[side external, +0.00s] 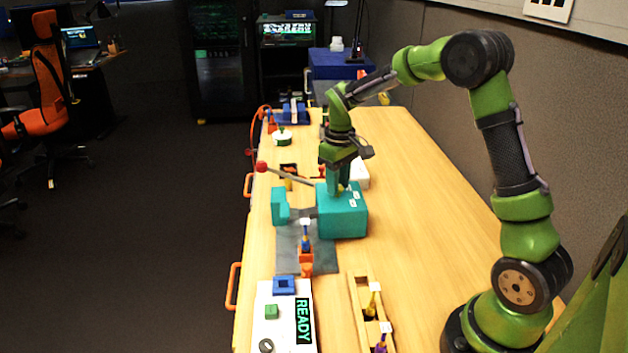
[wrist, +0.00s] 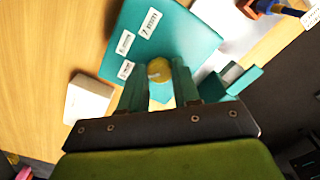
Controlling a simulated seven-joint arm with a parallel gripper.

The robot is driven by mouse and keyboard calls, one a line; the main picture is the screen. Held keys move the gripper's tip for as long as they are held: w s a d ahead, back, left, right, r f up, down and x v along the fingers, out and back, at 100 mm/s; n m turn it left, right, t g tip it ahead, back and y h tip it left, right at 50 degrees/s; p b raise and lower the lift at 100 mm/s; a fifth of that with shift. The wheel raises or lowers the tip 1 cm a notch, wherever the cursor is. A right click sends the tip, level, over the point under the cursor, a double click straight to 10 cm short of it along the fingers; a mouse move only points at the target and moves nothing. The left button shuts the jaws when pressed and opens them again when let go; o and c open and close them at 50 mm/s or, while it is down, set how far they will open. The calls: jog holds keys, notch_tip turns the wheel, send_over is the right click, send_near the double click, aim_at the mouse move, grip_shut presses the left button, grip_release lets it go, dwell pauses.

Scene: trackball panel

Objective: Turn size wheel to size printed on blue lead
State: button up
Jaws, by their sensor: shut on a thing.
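The teal block (side external: 343,222) stands on the table, with white printed labels on its top face. In the wrist view, the labels on the teal block (wrist: 180,32) are tilted and too small to read surely. A round yellow-gold wheel (wrist: 160,67) sits on it. My gripper (side external: 338,190) points down onto the block's top. In the wrist view its two teal fingers (wrist: 159,80) are shut on the wheel's sides. The blue lead (side external: 305,240) stands upright in an orange holder, with a white tag on top. The tag (wrist: 313,16) is cut off and unreadable in the wrist view.
A teal bracket (side external: 280,207) stands left of the block, with a lever with a red ball (side external: 262,167) behind. A white panel with a READY display (side external: 304,320) and a wooden tray (side external: 359,308) with yellow and purple leads lie in front. The table's right side is clear.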

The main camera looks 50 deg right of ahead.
jog(key=shift+n, duration=0.4)
jog(key=o, duration=1.1)
jog(key=shift+c, duration=0.2)
notch_tip(320, 180, up, 17)
